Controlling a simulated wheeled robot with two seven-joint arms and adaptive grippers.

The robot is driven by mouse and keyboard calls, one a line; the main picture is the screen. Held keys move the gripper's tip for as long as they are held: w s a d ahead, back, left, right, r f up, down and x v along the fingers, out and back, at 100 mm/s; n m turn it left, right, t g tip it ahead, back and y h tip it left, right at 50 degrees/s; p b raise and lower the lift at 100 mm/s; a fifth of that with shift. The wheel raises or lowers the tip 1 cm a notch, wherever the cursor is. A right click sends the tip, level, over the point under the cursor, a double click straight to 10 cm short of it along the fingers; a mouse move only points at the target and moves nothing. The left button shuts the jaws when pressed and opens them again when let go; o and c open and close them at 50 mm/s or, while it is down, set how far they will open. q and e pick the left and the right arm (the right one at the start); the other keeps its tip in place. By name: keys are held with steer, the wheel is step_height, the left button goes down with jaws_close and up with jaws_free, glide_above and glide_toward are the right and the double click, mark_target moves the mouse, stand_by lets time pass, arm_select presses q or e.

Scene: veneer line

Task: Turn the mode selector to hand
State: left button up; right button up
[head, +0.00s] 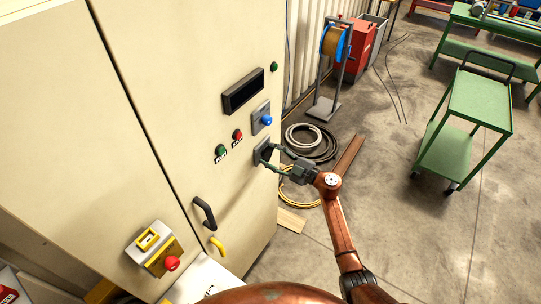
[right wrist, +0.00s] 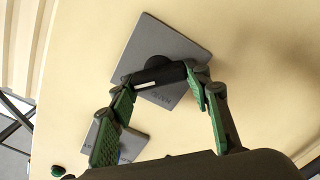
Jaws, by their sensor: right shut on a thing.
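The mode selector is a black knob with a bar handle (right wrist: 158,74) on a square grey plate (right wrist: 142,42), set in the cream cabinet front. In the head view its plate (head: 263,147) sits below the blue-button plate and is partly covered by my right gripper (head: 270,157). The green-padded fingers of my right gripper (right wrist: 158,92) are shut on the bar handle, one at each end. The bar lies nearly level in the wrist view, slightly tilted. Markings on the plate are too small to read. My left gripper is not in view.
Cable coils (head: 303,138) and a green cart (head: 478,98) stand right.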

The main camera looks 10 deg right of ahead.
steer(key=shift+f+n, duration=0.1)
steer(key=shift+n, duration=0.2)
steer(key=n+b, duration=0.2)
steer(key=n, duration=0.1)
steer(key=shift+f, duration=0.2)
steer(key=n+b, duration=0.3)
steer(key=n, duration=0.2)
steer(key=shift+f+b, duration=0.2)
steer(key=shift+b, duration=0.1)
steer(key=n+b, duration=0.4)
steer(key=n, duration=0.1)
steer(key=shift+f, duration=0.15)
steer(key=shift+n+b, duration=1.8)
steer(key=shift+n, duration=0.4)
steer(key=o, duration=1.2)
steer(key=shift+c, duration=0.2)
steer(key=shift+r, duration=0.2)
